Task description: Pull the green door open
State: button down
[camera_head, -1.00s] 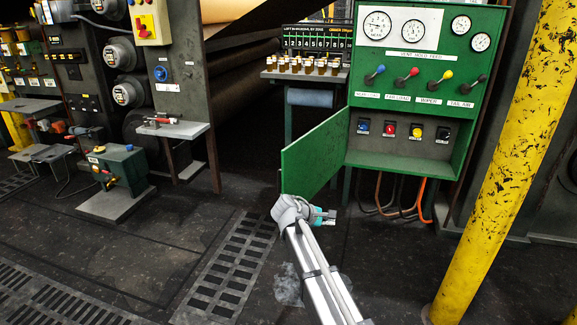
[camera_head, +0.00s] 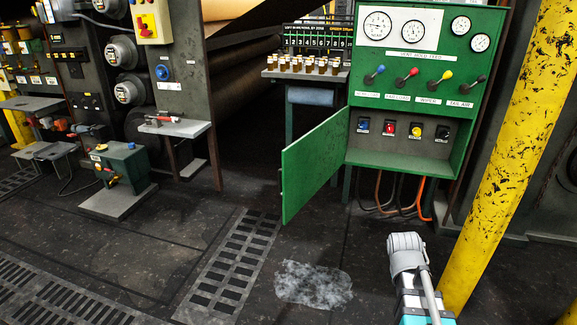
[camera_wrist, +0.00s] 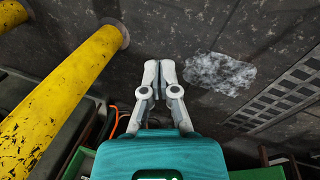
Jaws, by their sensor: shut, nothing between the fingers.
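The green door (camera_head: 312,168) hangs swung out to the left from the lower part of the green control cabinet (camera_head: 414,160). It stands wide open, and the compartment behind it shows blue, red, yellow and black switches (camera_head: 403,131). My arm is at the lower right of the head view, well right of the door and apart from it. My gripper shows in the wrist view (camera_wrist: 159,84) with its fingers together and nothing between them. The fingertips are hidden in the head view. Green edges at the bottom of the wrist view are only partly seen.
A yellow post (camera_head: 508,150) stands close to the right of my arm; it also shows in the wrist view (camera_wrist: 62,100). Cables (camera_head: 400,190) hang below the cabinet. A pale patch (camera_head: 313,285) and a floor grate (camera_head: 232,265) lie on open floor. A small green machine (camera_head: 120,170) stands left.

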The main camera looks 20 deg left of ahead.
jog(key=s+d+m+y, duration=0.2)
jog(key=s+d+m, duration=0.1)
jog(key=s, duration=0.3)
jog(key=n+t+y+p, duration=0.1)
jog(key=n+t+y, duration=0.3)
jog(key=n+y, duration=1.2)
send_near(287, 165)
jog(key=shift+m+y, duration=0.8)
jog(key=shift+y, duration=0.1)
jog(key=d, duration=0.1)
jog(key=s+d+f, duration=0.1)
jog(key=d, duration=0.2)
jog(key=shift+s+d+f, duration=0.2)
jog(key=shift+s+d, duration=0.2)
jog(key=shift+a, duration=0.1)
jog(key=x, duration=1.4)
jog(key=shift+w, duration=0.15)
jog(key=shift+w+t, duration=0.1)
jog(key=shift+t, duration=0.2)
